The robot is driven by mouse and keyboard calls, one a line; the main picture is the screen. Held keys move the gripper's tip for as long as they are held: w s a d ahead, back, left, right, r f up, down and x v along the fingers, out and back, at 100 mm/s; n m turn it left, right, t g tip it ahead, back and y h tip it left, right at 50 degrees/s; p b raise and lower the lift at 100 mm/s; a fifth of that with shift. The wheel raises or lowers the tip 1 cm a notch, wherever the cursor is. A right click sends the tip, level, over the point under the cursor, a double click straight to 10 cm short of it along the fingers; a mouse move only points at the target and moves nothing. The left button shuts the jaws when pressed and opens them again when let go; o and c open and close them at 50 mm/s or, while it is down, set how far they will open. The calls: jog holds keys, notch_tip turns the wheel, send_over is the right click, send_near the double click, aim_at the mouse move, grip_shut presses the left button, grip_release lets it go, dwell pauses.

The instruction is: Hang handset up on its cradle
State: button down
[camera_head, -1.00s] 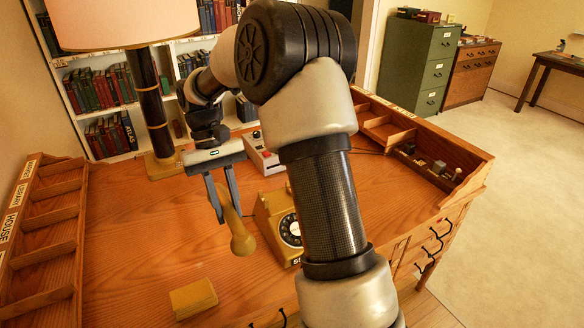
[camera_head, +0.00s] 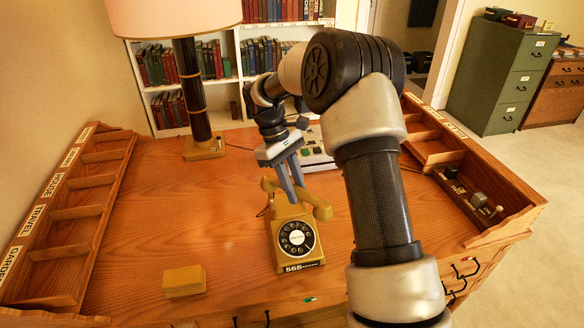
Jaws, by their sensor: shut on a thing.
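The mustard-yellow rotary telephone (camera_head: 283,262) stands on the desk, its black dial and a "555" label facing me. The yellow handset (camera_head: 322,208) lies across the top of the telephone in the picture, one end at the left and one at the right. My gripper (camera_head: 295,196) points down and is shut on the middle of the handset. The cradle is mostly hidden behind the fingers and handset, so I cannot tell whether the handset touches it.
The wooden desk (camera_head: 140,225) has labelled compartments along its left and right edges. A lamp (camera_head: 203,150) stands at the back left. A grey device with buttons (camera_head: 316,158) sits behind the telephone. A yellow block (camera_head: 184,281) lies at the front left. The left middle is clear.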

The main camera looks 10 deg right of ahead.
aim_at(287, 203)
jog(key=w+f+n+t+h+p, duration=0.1)
jog(key=w+f+n+t+p, duration=0.1)
jog(key=w+n, duration=0.6)
jog(key=shift+a+n+t+h+p, duration=0.3)
jog(key=shift+n+t+p, duration=0.2)
jog(key=shift+n+t, duration=0.4)
jog(key=shift+s, duration=0.1)
jog(key=shift+f, duration=0.1)
jog(key=shift+f+b, duration=0.95)
jog(key=shift+f, duration=1.05)
jog(key=shift+f, duration=0.2)
jog(key=shift+f+b, duration=0.65)
jog(key=shift+f, duration=0.5)
jog(key=shift+d, duration=0.1)
